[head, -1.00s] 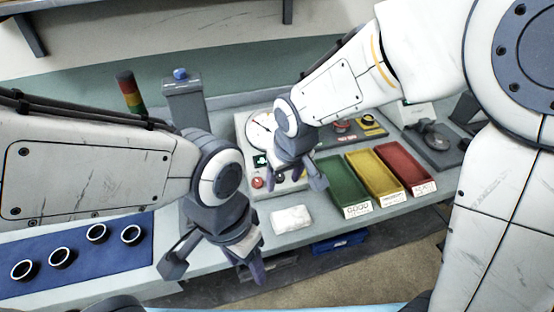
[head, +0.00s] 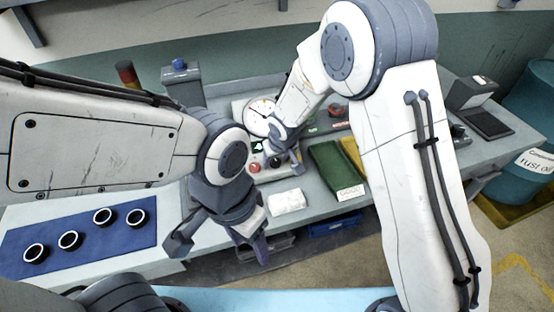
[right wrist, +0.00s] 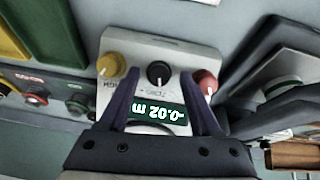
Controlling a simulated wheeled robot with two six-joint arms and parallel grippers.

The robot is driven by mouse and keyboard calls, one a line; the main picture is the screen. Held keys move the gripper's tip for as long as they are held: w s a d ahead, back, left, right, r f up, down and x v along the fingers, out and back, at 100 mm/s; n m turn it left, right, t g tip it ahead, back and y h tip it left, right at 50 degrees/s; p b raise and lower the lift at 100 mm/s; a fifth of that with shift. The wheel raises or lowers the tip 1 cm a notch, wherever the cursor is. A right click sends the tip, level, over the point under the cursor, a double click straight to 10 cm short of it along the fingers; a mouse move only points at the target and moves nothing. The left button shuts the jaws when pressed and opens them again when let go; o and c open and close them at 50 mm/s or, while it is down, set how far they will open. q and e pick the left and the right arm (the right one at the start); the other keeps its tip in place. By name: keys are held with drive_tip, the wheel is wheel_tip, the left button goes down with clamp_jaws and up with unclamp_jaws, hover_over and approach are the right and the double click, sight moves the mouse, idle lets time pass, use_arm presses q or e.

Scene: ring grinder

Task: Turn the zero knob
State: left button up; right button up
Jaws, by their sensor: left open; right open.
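The zero knob, a black knob (right wrist: 158,73), sits in the middle of the light grey gauge box's panel in the right wrist view. A yellow knob (right wrist: 111,66) and a red knob (right wrist: 204,82) flank it. In the head view my right gripper (head: 284,155) hangs over the gauge box (head: 245,119) and hides the knob. My left gripper (head: 218,246) is open and empty, before the bench.
A white block (head: 287,201) lies on the bench near the gauge box. A green tray (head: 335,170) and a yellow tray (head: 352,152) stand to the right. A blue mat (head: 85,228) with several black rings lies at left. A grey post (head: 184,85) stands behind.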

drive_tip(key=shift+w+f, duration=0.1)
drive_tip(key=shift+f, duration=0.05)
clamp_jaws()
drive_tip(key=shift+f+b, duration=0.15)
drive_tip(key=shift+b, duration=0.45)
drive_tip(key=n+h+b, duration=0.1)
drive_tip(key=n+b, duration=0.2)
drive_tip(key=b, duration=0.1)
drive_tip(key=shift+f+t+b, duration=0.1)
drive_tip(key=shift+t+b, duration=0.2)
drive_tip(key=shift+b, duration=0.05)
drive_tip(key=shift+r+n+b, duration=0.2)
drive_tip(key=shift+n+b, duration=0.95)
drive_tip(key=shift+n, duration=0.05)
unclamp_jaws()
